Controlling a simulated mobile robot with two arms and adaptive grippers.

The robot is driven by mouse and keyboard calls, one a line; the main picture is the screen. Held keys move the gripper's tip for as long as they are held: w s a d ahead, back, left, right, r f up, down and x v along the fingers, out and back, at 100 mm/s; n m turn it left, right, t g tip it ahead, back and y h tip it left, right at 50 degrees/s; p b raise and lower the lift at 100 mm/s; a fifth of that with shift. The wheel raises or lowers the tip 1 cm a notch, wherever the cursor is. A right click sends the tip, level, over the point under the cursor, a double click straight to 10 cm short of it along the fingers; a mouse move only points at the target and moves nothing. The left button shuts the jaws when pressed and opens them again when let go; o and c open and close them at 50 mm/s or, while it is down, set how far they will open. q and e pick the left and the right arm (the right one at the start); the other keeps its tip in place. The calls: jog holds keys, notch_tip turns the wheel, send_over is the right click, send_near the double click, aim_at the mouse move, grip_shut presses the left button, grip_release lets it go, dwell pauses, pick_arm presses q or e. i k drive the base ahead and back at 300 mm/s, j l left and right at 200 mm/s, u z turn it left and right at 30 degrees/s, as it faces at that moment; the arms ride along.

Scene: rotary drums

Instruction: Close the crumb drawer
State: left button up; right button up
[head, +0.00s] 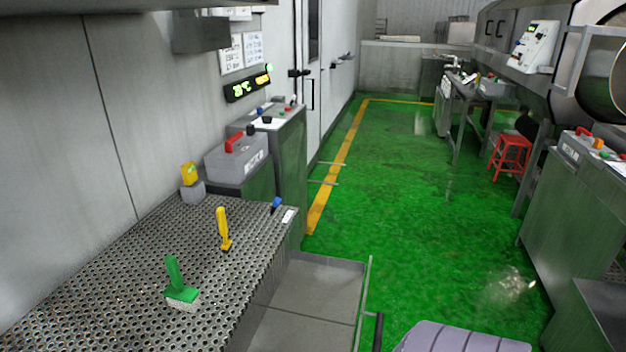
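The crumb drawer (312,298) is a shallow grey metal tray under the perforated metal table (110,295). It is pulled well out to the right, over the green floor. Its inside looks empty, and its near end runs out of the bottom of the head view. A thin front panel (364,295) stands at its right edge, with a dark bar handle (378,330) on the outer side, cut off by the picture's bottom. Neither of my grippers is in view.
A green brush (180,292), a yellow-handled tool (223,230) and a small blue-topped item (276,205) are on the table. Steel cabinets (285,150) stand beyond it. The green floor aisle (420,220) is open; a red stool (510,155) and machines line the right.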

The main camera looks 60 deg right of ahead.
aim_at(314, 307)
jog(key=l+z, duration=0.1)
jog(key=z, duration=0.35)
jog(key=l+z, duration=0.15)
jog(key=z, duration=0.35)
jog(key=l+z, duration=0.1)
jog(key=z, duration=0.35)
jog(key=l+z, duration=0.15)
jog(key=z, duration=0.3)
jog(key=k+l, duration=0.05)
